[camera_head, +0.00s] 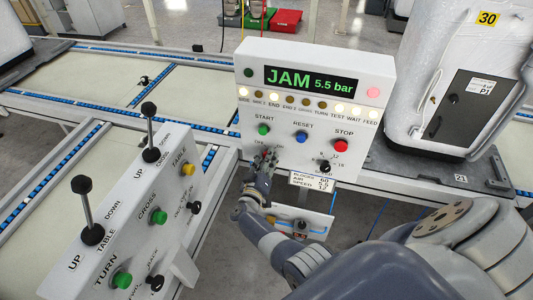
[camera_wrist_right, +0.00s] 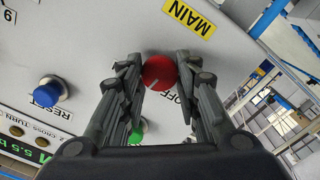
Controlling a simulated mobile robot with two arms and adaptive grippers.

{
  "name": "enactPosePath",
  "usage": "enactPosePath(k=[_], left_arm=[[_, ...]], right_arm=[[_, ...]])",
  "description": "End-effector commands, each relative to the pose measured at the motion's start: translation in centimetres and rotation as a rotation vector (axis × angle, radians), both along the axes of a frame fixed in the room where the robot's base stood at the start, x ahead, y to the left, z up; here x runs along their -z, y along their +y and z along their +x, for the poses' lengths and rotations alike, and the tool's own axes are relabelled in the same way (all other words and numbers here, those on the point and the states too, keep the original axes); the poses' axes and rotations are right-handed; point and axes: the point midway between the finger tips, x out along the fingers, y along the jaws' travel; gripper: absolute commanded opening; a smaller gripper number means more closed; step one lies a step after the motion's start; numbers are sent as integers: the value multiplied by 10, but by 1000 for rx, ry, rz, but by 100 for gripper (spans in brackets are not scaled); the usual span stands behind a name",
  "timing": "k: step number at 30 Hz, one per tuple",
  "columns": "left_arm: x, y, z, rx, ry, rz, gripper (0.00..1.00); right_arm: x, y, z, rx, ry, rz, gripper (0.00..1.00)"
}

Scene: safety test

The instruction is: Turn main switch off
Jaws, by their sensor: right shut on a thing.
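The main switch is a round red knob (camera_wrist_right: 159,73) with a pale line on its face, on a white panel in the right wrist view. A yellow MAIN label (camera_wrist_right: 188,18) is beside it, and an OFF marking is partly hidden behind a finger. My right gripper (camera_wrist_right: 160,66) has a finger on each side of the knob and is shut on it. In the head view my right gripper (camera_head: 264,163) is at the lower left of the control panel (camera_head: 320,170) and hides the knob. My left gripper is not in view.
The panel display (camera_head: 310,81) reads JAM 5.5 bar. A green START button (camera_head: 263,130), blue RESET button (camera_head: 301,137), red STOP button (camera_head: 341,146) and black selector (camera_head: 325,166) are close by. A second panel with levers (camera_head: 150,130) stands at the left.

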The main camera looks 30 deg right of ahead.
Motion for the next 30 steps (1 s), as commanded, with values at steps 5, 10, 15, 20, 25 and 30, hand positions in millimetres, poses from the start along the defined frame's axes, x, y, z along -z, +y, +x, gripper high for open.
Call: enactPosePath(k=[5,10,15,20,25,30], left_arm=[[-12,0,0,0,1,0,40],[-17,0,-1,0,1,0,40],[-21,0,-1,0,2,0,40],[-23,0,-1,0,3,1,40],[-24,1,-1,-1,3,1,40],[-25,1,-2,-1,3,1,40]], right_arm=[[-1,2,1,-2,132,-106,7],[0,2,1,-3,254,-212,7],[1,2,2,-2,375,-317,7],[2,2,2,-3,483,-409,7],[2,2,2,-3,580,-494,7],[3,2,2,-4,654,-558,7]])
